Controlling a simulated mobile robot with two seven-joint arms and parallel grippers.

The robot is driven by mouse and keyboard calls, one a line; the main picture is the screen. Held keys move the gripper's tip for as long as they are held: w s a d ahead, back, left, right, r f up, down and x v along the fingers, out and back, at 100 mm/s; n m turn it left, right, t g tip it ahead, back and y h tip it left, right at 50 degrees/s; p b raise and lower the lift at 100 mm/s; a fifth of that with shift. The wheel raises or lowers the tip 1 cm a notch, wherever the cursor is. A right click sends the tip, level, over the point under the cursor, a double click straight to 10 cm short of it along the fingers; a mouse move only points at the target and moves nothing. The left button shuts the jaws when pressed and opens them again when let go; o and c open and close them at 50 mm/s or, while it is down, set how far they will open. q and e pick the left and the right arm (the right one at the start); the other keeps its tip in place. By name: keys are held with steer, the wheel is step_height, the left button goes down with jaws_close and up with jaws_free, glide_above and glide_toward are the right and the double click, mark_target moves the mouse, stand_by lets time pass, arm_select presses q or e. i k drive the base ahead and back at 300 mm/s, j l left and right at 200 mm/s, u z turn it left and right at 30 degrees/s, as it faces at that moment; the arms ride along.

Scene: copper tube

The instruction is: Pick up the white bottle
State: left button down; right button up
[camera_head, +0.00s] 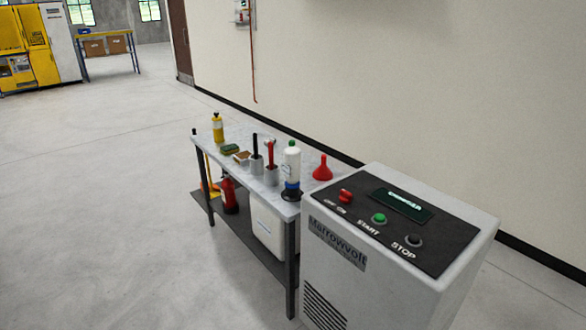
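The white bottle (291,165) stands upright on the grey bench top (312,187), towards its near right end. It has a green cap and a label too small to read. A dark blue round item (291,191) sits just in front of its base and partly hides it. Neither of my grippers shows in the head view.
A red funnel (322,169), two grey cups (271,176) with tools, a sponge (229,149) and a yellow bottle (218,128) share the bench. The Marrowvolt machine (345,285) stands close at its right end. Open floor (110,220) lies left.

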mark_target(291, 167)
steer(key=z, duration=0.4)
steer(key=i+j+z, duration=0.1)
steer(key=z, duration=0.3)
steer(key=j+z, duration=0.15)
steer(key=z, duration=0.25)
steer(key=i+j+z, duration=0.15)
steer(key=j+z, duration=0.2)
steer(key=j, duration=0.15)
steer(key=j+z, duration=0.3)
steer(key=j, duration=0.25)
steer(key=j+z, duration=0.3)
steer(key=j, duration=0.8)
steer(key=i, duration=0.05)
